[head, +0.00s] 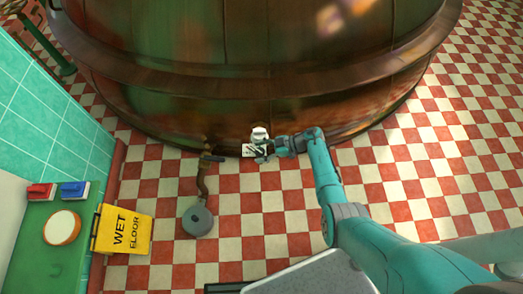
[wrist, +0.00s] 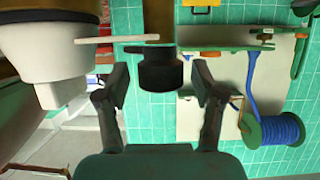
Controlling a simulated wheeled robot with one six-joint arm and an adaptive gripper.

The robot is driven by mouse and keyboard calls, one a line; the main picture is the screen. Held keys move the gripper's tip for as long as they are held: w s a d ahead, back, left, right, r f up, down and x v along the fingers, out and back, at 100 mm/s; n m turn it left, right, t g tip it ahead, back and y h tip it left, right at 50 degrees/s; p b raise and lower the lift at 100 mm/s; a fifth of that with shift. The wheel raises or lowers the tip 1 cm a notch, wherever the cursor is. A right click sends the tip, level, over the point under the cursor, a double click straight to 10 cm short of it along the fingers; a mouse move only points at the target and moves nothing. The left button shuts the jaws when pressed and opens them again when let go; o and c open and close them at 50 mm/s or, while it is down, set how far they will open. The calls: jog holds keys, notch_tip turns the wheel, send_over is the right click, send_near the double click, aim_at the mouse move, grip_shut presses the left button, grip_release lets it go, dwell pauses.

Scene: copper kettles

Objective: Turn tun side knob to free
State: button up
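The large copper tun (head: 230,95) fills the top of the head view. Low on its side is a small white fitting (head: 260,133) beside a white marked plate (head: 252,151). My gripper (head: 266,150) is at this fitting, in front of the tun's base. In the wrist view my gripper (wrist: 161,80) is open. A dark round knob (wrist: 160,72) shows between its two fingers, with gaps on both sides. A pale flat bar (wrist: 108,41) and a white rounded body (wrist: 45,55) are beside it. The knob's pointer or setting cannot be made out.
A yellow wet-floor sign (head: 123,230) and a green bench (head: 40,255) stand at the left. A grey round object (head: 197,220) with a brown pipe lies on the chequered floor. The wrist view shows a blue reel (wrist: 280,130) by the tiled wall. Floor at right is clear.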

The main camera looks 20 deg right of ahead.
jog(key=v, duration=1.2)
dwell(0.5)
jog(key=s+a+r+m+t, duration=0.1)
jog(key=s+a+r+t, duration=0.4)
jog(key=a, duration=0.3)
jog(key=s+a+r+m+t, duration=0.1)
jog(key=s+a+r+t, duration=0.1)
jog(key=s+a+t, duration=0.5)
jog(key=s+d+r+m+h, duration=0.2)
jog(key=s+r+m+h, duration=0.4)
jog(key=s+r, duration=0.3)
jog(key=s+d+r+m+g+h, duration=0.1)
jog(key=s+d+r+m+h, duration=0.2)
jog(key=s, duration=1.5)
notch_tip(320, 180, up, 8)
jog(key=m+h, duration=0.3)
jog(key=shift+s+f+g+h, duration=0.2)
jog(key=shift+s+g+h, duration=0.1)
jog(key=shift+h, duration=0.1)
